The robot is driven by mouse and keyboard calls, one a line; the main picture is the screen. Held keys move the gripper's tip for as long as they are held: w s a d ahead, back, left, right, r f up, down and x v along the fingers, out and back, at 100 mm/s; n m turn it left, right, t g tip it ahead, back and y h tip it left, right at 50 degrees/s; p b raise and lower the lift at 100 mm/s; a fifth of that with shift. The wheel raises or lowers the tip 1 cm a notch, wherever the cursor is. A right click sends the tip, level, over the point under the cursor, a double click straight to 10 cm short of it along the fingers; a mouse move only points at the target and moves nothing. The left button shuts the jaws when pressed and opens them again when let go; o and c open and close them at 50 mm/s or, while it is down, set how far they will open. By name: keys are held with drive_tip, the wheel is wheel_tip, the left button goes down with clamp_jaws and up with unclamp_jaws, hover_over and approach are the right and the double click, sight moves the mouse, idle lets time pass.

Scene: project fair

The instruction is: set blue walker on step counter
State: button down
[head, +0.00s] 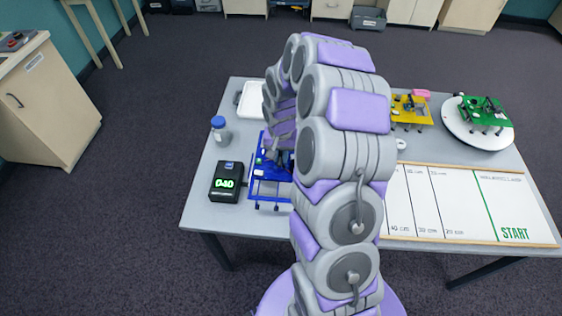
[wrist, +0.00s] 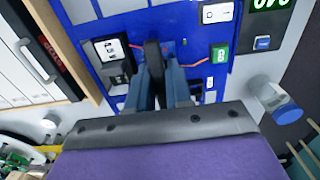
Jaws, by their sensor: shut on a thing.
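The blue walker (head: 262,181), a flat blue frame with thin legs and small parts on top, is left of my arm near the table's front edge. In the wrist view its blue deck (wrist: 190,25) fills the upper middle. My gripper (wrist: 167,62) is shut on a dark upright part in the middle of the deck. In the head view my arm largely hides the gripper and the walker's right side. The step counter (head: 226,184), a black box with green digits, stands just left of the walker. It also shows at top right in the wrist view (wrist: 260,30). I cannot tell whether the walker's legs touch the table.
A blue-capped bottle (head: 219,130) stands behind the counter, with a white tray (head: 252,98) farther back. A marked track board (head: 465,198) lies right of my arm. A yellow walker (head: 411,110) and a green walker (head: 484,112) on a round white stand (head: 490,140) are at back right.

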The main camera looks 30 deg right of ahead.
wheel_tip(320, 180, down, 3)
drive_tip(key=shift+s+a+r+b, duration=0.1)
drive_tip(key=shift+b, duration=0.25)
drive_tip(key=shift+f, duration=0.25)
drive_tip(key=shift+r, duration=0.1)
drive_tip(key=shift+f, duration=0.6)
drive_tip(key=c, duration=1)
unclamp_jaws()
drive_tip(key=shift+c, duration=0.2)
drive_tip(key=shift+r, duration=0.15)
